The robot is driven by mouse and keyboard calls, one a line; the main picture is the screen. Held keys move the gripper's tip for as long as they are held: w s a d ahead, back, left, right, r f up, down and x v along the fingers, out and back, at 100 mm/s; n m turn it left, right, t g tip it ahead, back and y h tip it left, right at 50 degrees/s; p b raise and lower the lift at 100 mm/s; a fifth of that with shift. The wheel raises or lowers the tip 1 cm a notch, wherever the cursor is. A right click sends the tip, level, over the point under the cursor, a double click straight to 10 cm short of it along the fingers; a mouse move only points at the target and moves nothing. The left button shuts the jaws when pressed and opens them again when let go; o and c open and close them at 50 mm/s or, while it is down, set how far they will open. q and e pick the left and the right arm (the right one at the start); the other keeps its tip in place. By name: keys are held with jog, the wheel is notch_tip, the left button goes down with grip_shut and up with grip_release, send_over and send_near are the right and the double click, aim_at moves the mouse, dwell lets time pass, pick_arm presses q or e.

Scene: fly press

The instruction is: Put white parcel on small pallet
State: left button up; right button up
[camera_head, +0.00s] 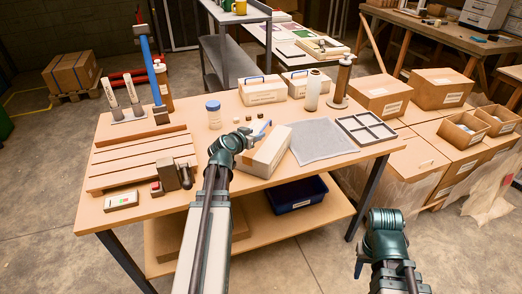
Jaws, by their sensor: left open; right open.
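My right gripper (359,268) is open and empty, low over the floor to the right of the table.
Two white cases with blue handles (262,90) stand at the table's back. A grey mat (322,140) and a divided tray (366,129) lie to the right. Cartons (412,165) crowd the right.

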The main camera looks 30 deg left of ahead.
aim_at(261, 131)
pick_arm(q)
jog(key=shift+d+b+x, duration=0.2)
jog(key=shift+b+x, duration=0.9)
jog(key=shift+x, duration=1.5)
grip_shut()
